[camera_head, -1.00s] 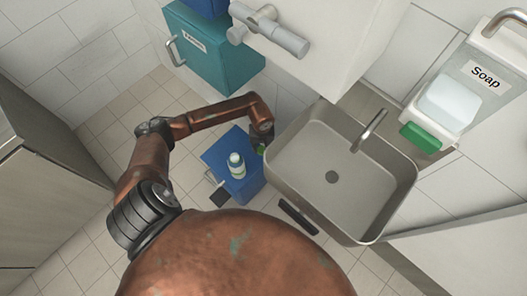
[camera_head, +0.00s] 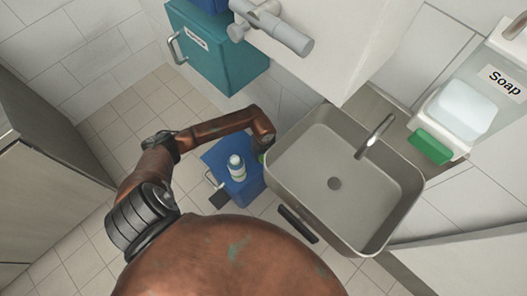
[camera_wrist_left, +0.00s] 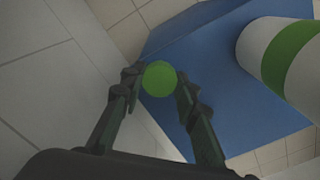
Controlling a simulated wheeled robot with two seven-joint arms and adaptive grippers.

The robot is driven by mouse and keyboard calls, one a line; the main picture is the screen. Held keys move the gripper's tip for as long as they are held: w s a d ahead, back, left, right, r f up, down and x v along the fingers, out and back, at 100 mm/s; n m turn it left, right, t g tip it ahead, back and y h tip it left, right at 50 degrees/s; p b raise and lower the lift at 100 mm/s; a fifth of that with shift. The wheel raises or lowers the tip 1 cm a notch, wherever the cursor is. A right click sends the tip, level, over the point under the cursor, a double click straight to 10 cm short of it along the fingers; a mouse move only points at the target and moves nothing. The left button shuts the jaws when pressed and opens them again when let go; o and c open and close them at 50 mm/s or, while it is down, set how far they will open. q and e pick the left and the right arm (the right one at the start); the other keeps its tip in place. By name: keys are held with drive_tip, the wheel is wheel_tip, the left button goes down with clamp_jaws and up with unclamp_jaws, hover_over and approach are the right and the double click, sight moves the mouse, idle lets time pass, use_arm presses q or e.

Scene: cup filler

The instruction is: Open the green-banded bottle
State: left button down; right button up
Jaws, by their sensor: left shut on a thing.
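A white bottle (camera_head: 237,168) with a coloured band stands on a blue box (camera_head: 222,155) beside the sink. In the left wrist view the bottle (camera_wrist_left: 253,48) shows large at the right, with a wide green band (camera_wrist_left: 290,58). My left gripper (camera_wrist_left: 158,82) is shut on a round green cap (camera_wrist_left: 160,78), which sits between its fingertips, apart from the bottle. In the head view the left gripper (camera_head: 263,150) is to the right of the bottle, near the sink's edge, and mostly hidden by my arm. The bottle's mouth cannot be made out. My right gripper is not in view.
The grey sink (camera_head: 310,190) with its tap (camera_head: 375,137) stands close to the right of my left gripper. A teal cabinet (camera_head: 225,60) hangs above. A soap dispenser (camera_head: 465,105) is at the right. Tiled floor (camera_head: 110,120) is free at the left.

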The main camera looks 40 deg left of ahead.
use_arm(q)
drive_tip(key=shift+f, duration=0.1)
drive_tip(key=c, duration=1.5)
unclamp_jaws()
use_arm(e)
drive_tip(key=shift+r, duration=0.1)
use_arm(q)
drive_tip(key=shift+r, duration=0.25)
wheel_tip(320, 180, up, 12)
drive_tip(key=p, duration=0.4)
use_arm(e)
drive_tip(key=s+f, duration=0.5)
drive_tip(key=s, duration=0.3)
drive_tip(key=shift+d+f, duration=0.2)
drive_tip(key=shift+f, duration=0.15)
